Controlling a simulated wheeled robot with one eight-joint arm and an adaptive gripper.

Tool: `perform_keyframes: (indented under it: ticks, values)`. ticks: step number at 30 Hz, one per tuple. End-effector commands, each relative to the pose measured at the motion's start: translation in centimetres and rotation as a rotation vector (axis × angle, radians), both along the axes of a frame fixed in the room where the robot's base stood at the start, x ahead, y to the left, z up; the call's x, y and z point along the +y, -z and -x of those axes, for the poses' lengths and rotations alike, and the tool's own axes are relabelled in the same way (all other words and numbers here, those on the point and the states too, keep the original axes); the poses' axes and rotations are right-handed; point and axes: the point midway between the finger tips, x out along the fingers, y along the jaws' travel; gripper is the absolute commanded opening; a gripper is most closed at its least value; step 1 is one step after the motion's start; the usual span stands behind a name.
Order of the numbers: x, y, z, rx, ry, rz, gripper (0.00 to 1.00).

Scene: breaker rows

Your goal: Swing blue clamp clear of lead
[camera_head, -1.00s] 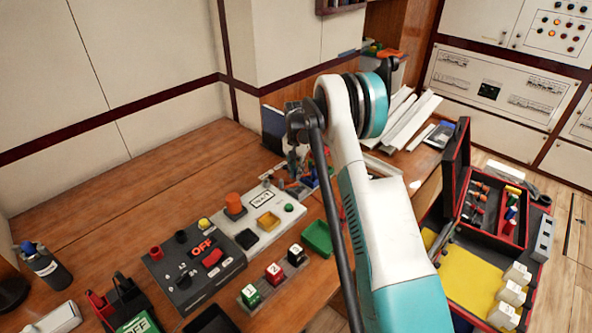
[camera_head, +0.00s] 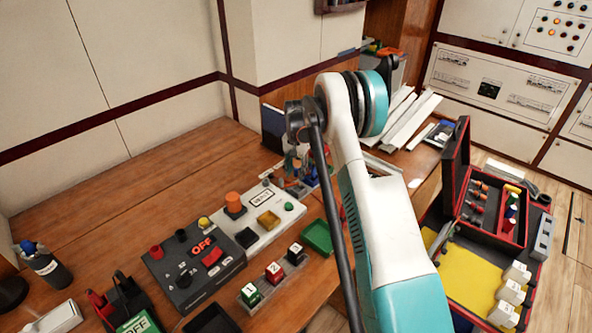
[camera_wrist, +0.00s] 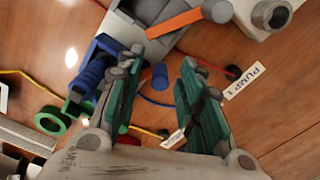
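In the wrist view, my gripper (camera_wrist: 159,68) points down at the bench with its two teal-padded fingers apart. A blue clamp-like part (camera_wrist: 92,76) lies just left of the left finger, partly covered by it. A short blue cylinder (camera_wrist: 160,77) shows in the gap between the fingers; I cannot tell whether it belongs to the clamp. A thin blue lead (camera_wrist: 158,103) curves below it, and a red lead (camera_wrist: 208,68) runs past the right finger to a red end. In the head view my arm hides most of this spot.
A grey block with an orange bar (camera_wrist: 173,24) lies beyond the fingertips. A PUMP 1 label (camera_wrist: 244,82) is at right, a green ring (camera_wrist: 52,121) at left. In the head view, a control panel (camera_head: 192,263) and green tray (camera_head: 317,237) stand nearby; the bench's back left is clear.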

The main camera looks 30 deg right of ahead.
Motion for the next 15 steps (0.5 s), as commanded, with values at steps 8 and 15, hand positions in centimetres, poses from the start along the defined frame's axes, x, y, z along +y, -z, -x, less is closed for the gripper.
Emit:
perform_keyframes:
  ticks: [8,15]
  values:
    - [0.0,-3.5,0.0,0.000,0.000,0.000,0.34]
    - [0.0,-8.4,0.0,0.000,0.000,0.000,0.34]
